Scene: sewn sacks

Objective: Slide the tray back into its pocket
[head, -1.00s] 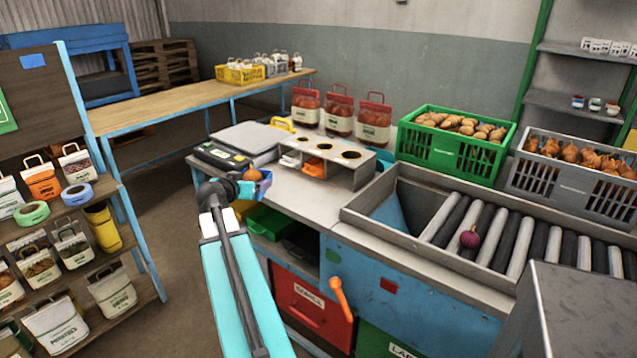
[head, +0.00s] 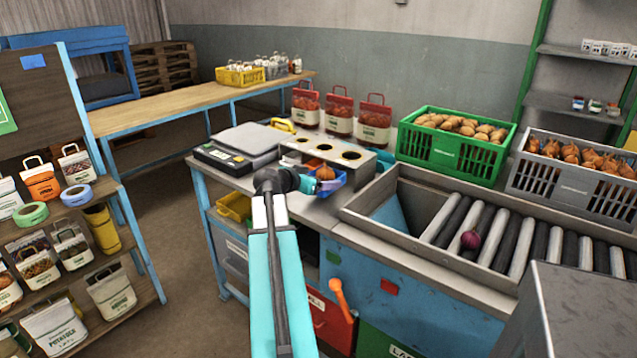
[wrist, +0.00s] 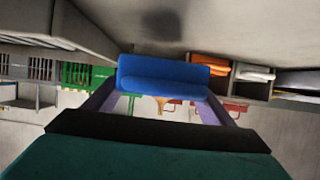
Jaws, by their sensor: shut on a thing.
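My gripper (head: 307,184) is shut on the small blue tray (head: 335,186), whose blue wall also fills the middle of the wrist view (wrist: 165,78). A brown onion (head: 325,173) sits in the tray. The tray is in front of the grey stand (head: 318,147), which has round holes in its top and pockets below. The arm and tray hide much of the stand's front. An orange thing (wrist: 210,65) shows in a pocket in the wrist view. I cannot tell whether the tray touches the stand.
A scale (head: 242,146) stands left of the stand on the grey bench. A roller conveyor (head: 500,235) with a red onion (head: 470,240) lies to the right. A green crate (head: 456,146) and red-topped bags (head: 340,112) stand behind. An orange handle (head: 341,298) sticks out below.

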